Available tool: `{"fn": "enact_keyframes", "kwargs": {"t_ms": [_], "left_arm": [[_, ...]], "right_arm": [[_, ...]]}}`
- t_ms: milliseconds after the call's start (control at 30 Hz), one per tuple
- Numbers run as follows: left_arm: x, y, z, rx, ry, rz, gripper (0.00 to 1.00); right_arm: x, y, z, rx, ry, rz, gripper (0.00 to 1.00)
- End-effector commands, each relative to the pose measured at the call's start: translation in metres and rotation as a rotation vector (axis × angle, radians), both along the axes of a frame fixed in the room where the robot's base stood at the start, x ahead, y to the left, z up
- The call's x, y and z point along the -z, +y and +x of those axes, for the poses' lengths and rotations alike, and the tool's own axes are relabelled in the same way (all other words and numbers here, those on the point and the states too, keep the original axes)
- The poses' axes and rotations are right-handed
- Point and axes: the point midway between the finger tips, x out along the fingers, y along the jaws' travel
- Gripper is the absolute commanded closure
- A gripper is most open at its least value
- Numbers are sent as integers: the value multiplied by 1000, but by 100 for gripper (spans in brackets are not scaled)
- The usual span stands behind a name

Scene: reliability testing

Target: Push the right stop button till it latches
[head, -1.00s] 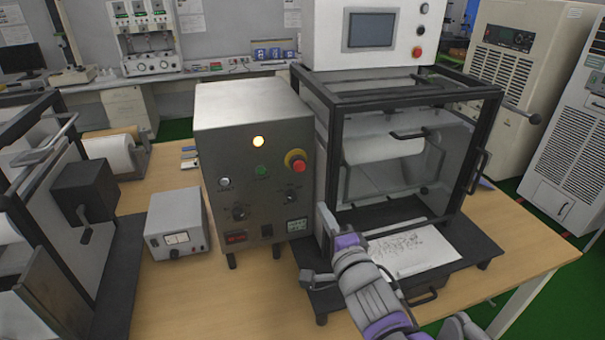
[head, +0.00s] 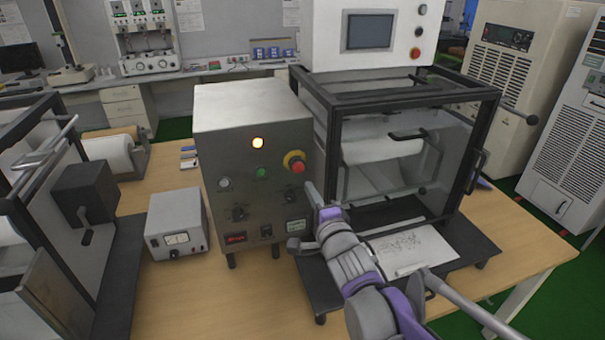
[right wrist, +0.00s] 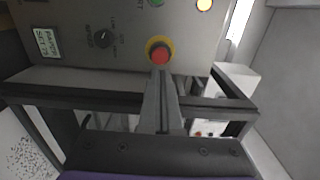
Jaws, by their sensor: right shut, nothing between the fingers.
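The red stop button (head: 298,167) with a yellow collar sits on the front of the grey metal control box (head: 216,197). In the right wrist view the red button (right wrist: 160,55) shows just beyond my fingertips. My right gripper (head: 310,186) is shut and empty, just below and right of the button in the head view. My left gripper is not in view.
An amber lamp (head: 258,143), a green button (head: 262,172) and knobs share the panel. The black-framed chamber (head: 410,101) stands close on the right, with another red button (head: 415,53) on its white top unit. A small meter box (head: 177,222) stands left.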

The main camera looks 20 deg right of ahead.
Motion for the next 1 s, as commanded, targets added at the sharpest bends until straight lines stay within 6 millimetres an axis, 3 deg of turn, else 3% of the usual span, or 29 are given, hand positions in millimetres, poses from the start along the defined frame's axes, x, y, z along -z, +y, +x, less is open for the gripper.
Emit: {"fn": "enact_keyframes", "kwargs": {"t_ms": [200, 400, 1000], "left_arm": [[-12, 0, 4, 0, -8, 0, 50], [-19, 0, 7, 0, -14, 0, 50], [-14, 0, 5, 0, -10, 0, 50]], "right_arm": [[-2, 1, 40, 0, -1, 1, 100], [-2, 2, 63, 0, -2, 0, 100], [2, 2, 77, 0, 1, 0, 100]]}}
